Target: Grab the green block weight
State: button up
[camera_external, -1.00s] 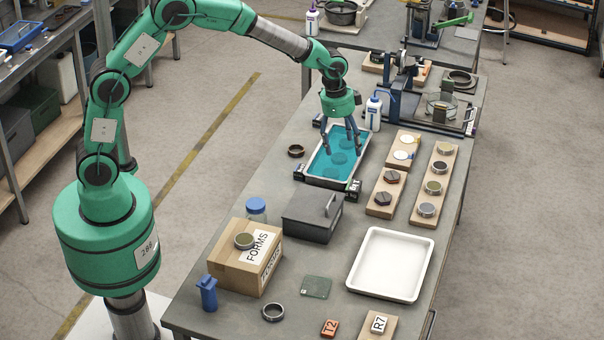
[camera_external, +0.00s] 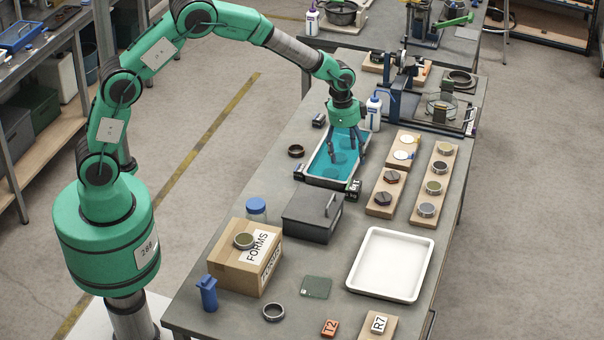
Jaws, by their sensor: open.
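My gripper (camera_external: 347,157) is open, pointing down over the blue-filled tray (camera_external: 318,182), with its fingers reaching inside the tray's outline. Dark teal round shapes (camera_external: 338,171) show in the blue between and below the fingers. I cannot tell whether the fingertips touch anything. No piece in view is clearly marked as the green block weight. A flat, dark green square piece (camera_external: 316,287) lies on the near part of the table, well away from my gripper.
Small black blocks stand by the tray, one at its near right corner (camera_external: 353,189). A white bottle (camera_external: 374,114) stands close right of my gripper. A grey lidded box (camera_external: 312,218) is in front of the tray. Wooden boards with round pieces (camera_external: 436,187) lie right.

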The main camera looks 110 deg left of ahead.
send_over(354, 185)
jog(key=s, duration=0.1)
notch_tip(354, 185, down, 7)
jog(key=shift+a+r+b, duration=0.1)
jog(key=shift+b, duration=0.25)
jog(key=shift+s, duration=0.1)
jog(key=shift+w+f+b, duration=0.2)
jog(key=shift+f, duration=1.1)
jog(key=shift+w+f+b, duration=0.2)
jog(key=shift+f, duration=1.1)
grip_shut()
jog(key=shift+r, duration=0.1)
